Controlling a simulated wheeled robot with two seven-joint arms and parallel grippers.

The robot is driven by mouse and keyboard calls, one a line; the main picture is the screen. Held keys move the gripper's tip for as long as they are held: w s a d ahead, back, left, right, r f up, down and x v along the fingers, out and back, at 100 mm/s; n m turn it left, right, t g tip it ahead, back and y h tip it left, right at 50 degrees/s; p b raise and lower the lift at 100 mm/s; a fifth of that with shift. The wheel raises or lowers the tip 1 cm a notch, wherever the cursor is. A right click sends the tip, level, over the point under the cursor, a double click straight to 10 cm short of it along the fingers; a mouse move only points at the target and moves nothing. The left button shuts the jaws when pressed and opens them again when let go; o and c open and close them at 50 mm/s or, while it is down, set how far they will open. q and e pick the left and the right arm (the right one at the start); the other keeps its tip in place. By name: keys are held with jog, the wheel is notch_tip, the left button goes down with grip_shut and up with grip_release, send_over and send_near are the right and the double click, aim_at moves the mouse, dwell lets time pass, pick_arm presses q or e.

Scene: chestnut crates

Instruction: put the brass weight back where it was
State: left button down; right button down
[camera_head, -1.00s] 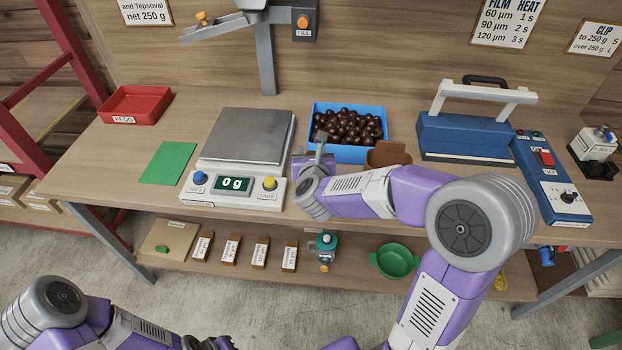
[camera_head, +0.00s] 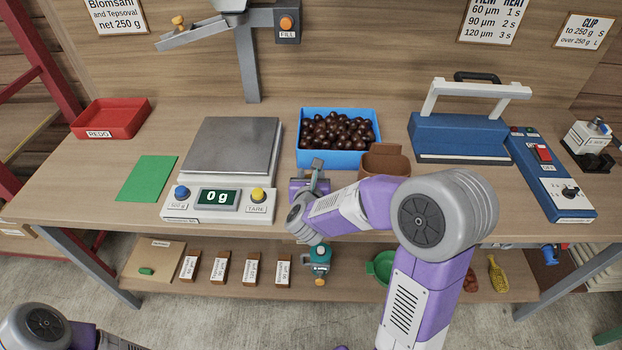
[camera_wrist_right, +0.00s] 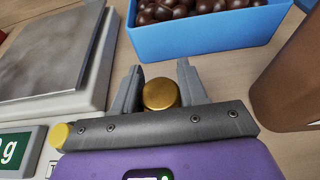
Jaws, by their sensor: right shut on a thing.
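The brass weight (camera_wrist_right: 160,94) is a small gold cylinder, seen in the right wrist view between the fingers of my right gripper (camera_wrist_right: 161,72). The gripper is shut on it. In the head view my right gripper (camera_head: 312,178) is over the bench, between the scale and the brown box, in front of the blue bin; the weight is hidden there. I cannot tell whether the weight touches the bench. The scale (camera_head: 232,147) has an empty plate and reads 0 g. My left gripper is out of view; only part of its arm shows at the bottom left.
A green mat (camera_head: 147,178) lies left of the scale, with a red tray (camera_head: 110,118) behind it. The blue bin (camera_head: 330,159) holds brown balls. An open brown box (camera_head: 385,163) stands close right of my right gripper. A blue sealer (camera_head: 460,138) stands farther right.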

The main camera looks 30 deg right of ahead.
jog(key=shift+r, duration=0.15)
jog(key=c, duration=1.1)
grip_release()
jog(key=shift+f, duration=0.3)
jog(key=o, duration=0.5)
jog(key=shift+r, duration=0.1)
